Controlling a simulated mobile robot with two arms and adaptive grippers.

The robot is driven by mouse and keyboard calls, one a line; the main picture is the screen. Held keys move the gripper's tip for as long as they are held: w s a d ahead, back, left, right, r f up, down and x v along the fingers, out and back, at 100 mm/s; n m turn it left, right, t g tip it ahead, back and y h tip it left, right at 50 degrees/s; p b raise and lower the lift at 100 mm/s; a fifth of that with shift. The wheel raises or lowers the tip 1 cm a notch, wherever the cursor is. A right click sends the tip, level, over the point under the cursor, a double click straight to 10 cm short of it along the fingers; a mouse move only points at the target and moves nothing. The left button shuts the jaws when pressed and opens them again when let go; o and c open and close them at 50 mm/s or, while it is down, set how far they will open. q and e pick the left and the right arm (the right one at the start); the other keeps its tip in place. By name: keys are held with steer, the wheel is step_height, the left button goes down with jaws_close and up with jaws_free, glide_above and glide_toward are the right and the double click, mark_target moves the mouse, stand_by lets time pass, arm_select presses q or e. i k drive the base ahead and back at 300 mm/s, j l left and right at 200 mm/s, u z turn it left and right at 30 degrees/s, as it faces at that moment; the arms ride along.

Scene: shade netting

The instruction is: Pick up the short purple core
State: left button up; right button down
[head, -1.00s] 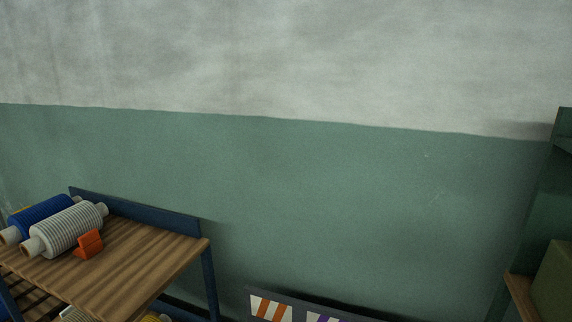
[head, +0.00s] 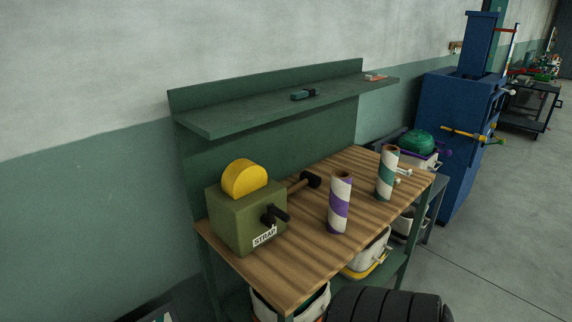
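A purple-and-white striped core (head: 340,203) stands upright on a wooden workbench (head: 300,262), near its front edge. A green-and-white striped core (head: 387,173) stands upright to its right, farther along the bench. The purple core looks about as tall as the green one; I cannot tell from this view whether it is the short one. Neither of my grippers is in view.
A green strap box (head: 238,216) with a yellow disc and a hammer (head: 306,182) lie on the bench. A green shelf (head: 290,103) rises behind. A dark ribbed roll (head: 388,305) stands in front. A blue machine (head: 455,130) is beyond; floor at right is clear.

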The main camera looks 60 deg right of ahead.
mark_target(341, 181)
steer(key=z, duration=2.35)
steer(key=l, duration=0.2)
steer(key=i, duration=0.05)
